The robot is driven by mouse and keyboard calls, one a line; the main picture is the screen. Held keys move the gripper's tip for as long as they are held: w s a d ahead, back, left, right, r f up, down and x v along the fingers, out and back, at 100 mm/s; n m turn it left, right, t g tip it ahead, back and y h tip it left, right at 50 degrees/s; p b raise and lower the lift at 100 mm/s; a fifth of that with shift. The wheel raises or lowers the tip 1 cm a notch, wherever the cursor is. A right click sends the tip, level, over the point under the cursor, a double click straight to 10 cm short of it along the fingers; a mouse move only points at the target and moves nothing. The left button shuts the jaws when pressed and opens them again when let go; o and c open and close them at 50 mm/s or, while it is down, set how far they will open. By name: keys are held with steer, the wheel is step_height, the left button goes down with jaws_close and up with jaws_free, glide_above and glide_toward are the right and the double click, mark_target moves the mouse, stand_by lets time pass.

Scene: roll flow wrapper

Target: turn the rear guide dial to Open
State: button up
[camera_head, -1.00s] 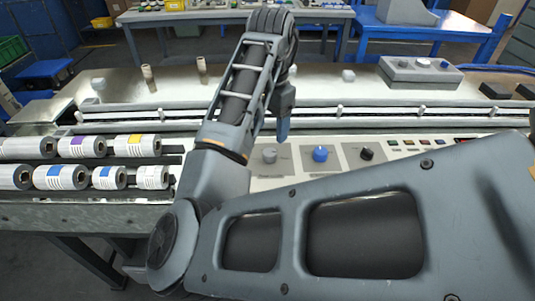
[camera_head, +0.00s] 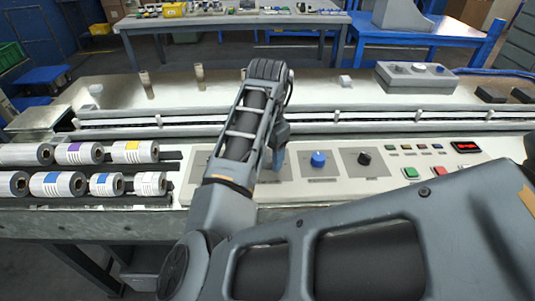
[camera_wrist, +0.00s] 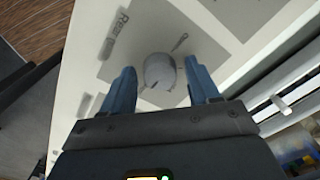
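In the wrist view a round grey dial (camera_wrist: 160,71) sits on a grey plate whose printed label begins with "Rear". The rest of the label is too small to read. My gripper (camera_wrist: 161,82) is open, with one blue finger on each side of the dial and a visible gap to both. In the head view my gripper (camera_head: 278,158) is low over the control panel (camera_head: 330,188), and my arm hides the grey dial there.
A blue dial (camera_head: 318,159) and a black dial (camera_head: 364,158) stand to the right on the panel. Beyond them are a green button (camera_head: 410,172), a red button (camera_head: 440,170) and a red display (camera_head: 466,146). Labelled rolls (camera_head: 80,153) lie to the left. A metal rail (camera_head: 400,116) runs behind.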

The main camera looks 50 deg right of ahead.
steer(key=c, duration=0.9)
steer(key=shift+c, duration=0.2)
